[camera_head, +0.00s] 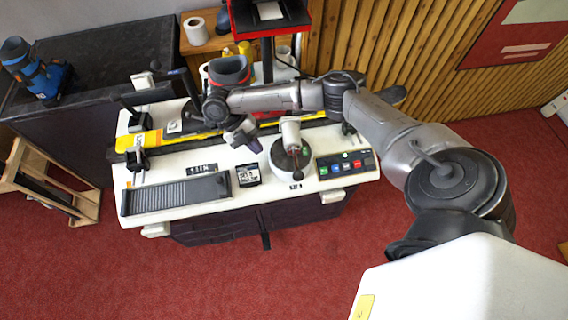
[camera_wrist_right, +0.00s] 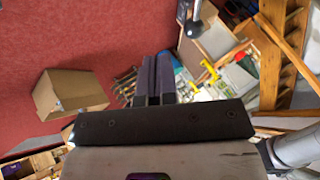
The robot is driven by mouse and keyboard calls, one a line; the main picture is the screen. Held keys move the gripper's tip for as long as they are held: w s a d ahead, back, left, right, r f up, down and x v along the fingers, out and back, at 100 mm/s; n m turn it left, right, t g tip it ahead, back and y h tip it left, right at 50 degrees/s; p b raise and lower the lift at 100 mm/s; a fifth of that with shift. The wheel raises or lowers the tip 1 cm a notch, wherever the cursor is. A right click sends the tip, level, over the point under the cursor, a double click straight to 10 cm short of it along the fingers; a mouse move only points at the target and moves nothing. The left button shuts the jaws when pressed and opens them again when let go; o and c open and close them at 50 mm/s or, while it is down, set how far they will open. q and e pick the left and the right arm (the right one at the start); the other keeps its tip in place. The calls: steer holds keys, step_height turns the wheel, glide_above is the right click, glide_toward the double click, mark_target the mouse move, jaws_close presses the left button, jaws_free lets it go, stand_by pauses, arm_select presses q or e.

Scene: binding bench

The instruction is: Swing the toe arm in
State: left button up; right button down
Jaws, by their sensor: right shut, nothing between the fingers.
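The white-topped test bench (camera_head: 165,218) carries a yellow ski-like bar (camera_head: 157,139) and a grey-and-red boot (camera_head: 230,70). A dark arm with a handle (camera_head: 187,82) stands at the bench's back left, and a white post on a round base (camera_head: 291,132) stands right of centre. I cannot tell for certain which is the toe arm. My right gripper (camera_head: 254,146) is over the middle of the bench, left of the white post, with the wrist in front of the boot. Its fingers also show together and empty in the right wrist view (camera_wrist_right: 154,78). My left gripper is out of view.
A black ribbed pad (camera_head: 175,195), small display (camera_head: 248,175) and button panel (camera_head: 346,165) lie along the bench front. A black clamp (camera_head: 138,160) stands at left. Red carpet in front is clear.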

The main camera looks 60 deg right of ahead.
arm_select(q)
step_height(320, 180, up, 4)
steer(key=p, duration=0.4)
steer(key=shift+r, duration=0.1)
arm_select(e)
steer(key=s+d+f, duration=0.1)
steer(key=s+f, duration=0.6)
steer(key=s, duration=0.2)
steer(key=shift+s+d+n, duration=0.3)
steer(key=shift+d+n, duration=0.1)
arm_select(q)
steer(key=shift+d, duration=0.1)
